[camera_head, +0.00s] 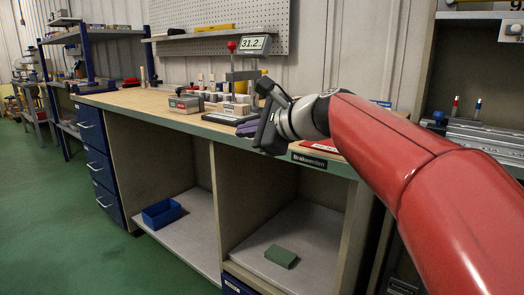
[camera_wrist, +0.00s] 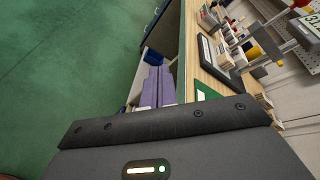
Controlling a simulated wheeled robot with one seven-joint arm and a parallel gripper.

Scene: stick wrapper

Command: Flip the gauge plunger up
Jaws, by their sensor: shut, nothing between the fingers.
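The gauge (camera_head: 254,45) stands on the workbench with a grey display reading about 31.2 and a red knob (camera_head: 231,46) at its upper left. Its lower part, including any plunger, is too small and crowded to make out. In the wrist view the gauge (camera_wrist: 308,28) shows tilted at the upper right, partly cut off. My gripper (camera_head: 246,128) is at the bench's front edge, below and in front of the gauge and apart from it. Its purple fingers (camera_wrist: 157,85) are shut and empty, pointing along the bench front in the wrist view.
Wooden blocks and a small grey box (camera_head: 186,104) stand on the workbench (camera_head: 140,100) left of the gauge. A yellow part is near its base. A blue bin (camera_head: 161,213) and a green block (camera_head: 281,256) lie on the shelves below.

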